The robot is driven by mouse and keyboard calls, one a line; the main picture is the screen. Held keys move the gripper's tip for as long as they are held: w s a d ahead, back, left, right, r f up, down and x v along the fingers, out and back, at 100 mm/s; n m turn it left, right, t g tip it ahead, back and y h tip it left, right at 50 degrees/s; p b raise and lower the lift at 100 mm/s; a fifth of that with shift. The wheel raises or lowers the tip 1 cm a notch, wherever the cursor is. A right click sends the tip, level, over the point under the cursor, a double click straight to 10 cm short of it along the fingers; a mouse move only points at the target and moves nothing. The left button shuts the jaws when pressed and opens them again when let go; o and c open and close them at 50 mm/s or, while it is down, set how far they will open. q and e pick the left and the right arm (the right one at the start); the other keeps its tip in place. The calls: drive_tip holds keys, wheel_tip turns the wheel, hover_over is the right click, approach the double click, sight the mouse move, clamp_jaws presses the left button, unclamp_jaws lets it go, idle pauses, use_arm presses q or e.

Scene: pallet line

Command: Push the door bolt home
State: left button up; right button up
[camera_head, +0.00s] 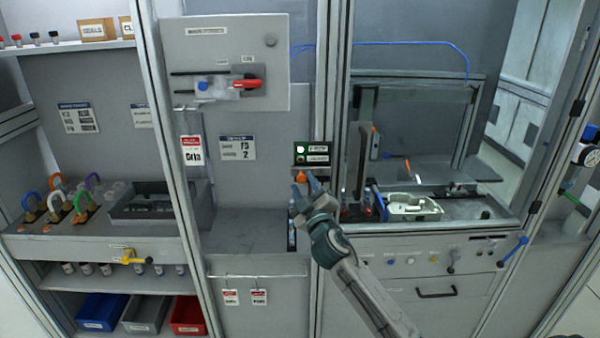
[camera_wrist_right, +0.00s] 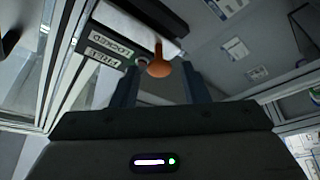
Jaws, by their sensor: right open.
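The door bolt shows as an orange knob (camera_head: 301,177) on the frame post beside the door, just below a dark panel (camera_head: 313,153) with a lit green spot. My left gripper is out of view.
A grey cabinet with a red-handled switch (camera_head: 247,84) is up to the left. Shelves with coloured padlocks (camera_head: 55,207) stand at far left. A white tray (camera_head: 414,208) sits in the bay right of the post. A blue handle (camera_head: 514,250) sticks out at lower right.

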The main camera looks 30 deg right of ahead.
drive_tip(key=shift+p+x, duration=0.35)
drive_tip(key=shift+x, duration=1.15)
drive_tip(key=shift+c, duration=0.4)
